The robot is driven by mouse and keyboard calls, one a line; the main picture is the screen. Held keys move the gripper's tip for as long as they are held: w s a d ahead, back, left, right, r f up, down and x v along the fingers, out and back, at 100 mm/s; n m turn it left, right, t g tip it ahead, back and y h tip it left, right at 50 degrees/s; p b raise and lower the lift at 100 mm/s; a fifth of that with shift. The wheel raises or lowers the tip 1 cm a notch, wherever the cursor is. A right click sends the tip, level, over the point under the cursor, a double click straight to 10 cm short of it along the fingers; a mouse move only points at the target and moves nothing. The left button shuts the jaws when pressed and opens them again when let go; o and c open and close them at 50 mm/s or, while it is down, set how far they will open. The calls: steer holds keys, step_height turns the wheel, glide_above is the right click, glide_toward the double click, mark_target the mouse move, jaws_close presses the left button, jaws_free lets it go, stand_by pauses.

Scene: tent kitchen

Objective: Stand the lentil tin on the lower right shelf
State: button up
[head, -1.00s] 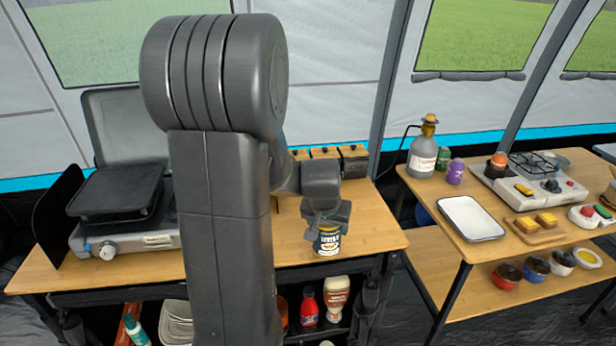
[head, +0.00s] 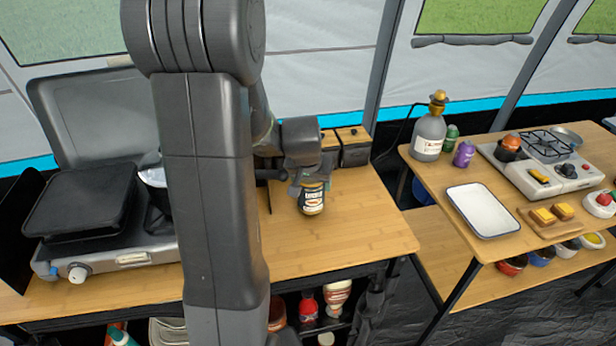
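The lentil tin (head: 312,198) is a small dark tin with a pale printed label, in front of the small dark boxes at the back of the left table. My gripper (head: 309,182) is at the top of the tin and appears shut on it; the fingers are small and partly hidden. The tin looks slightly tilted, and I cannot tell how high it is above the tabletop. The lower shelf (head: 435,232) of the right table is wooden; its left part is bare and bowls (head: 541,257) stand farther right.
The left table (head: 350,235) has a grill (head: 80,205) on its left; bottles (head: 308,304) stand below it. The right table's top holds a white tray (head: 482,210), a large bottle (head: 429,133) and a stove (head: 545,165).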

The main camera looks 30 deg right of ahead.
steer(key=shift+w+f+b, duration=0.15)
steer(key=shift+f+b, duration=0.15)
steer(key=shift+f, duration=0.5)
steer(key=shift+s+r, duration=0.2)
steer(key=shift+s, duration=0.2)
steer(key=shift+w+f, duration=0.1)
steer(key=shift+f, duration=0.15)
steer(key=o, duration=1.3)
steer(key=shift+r, duration=0.15)
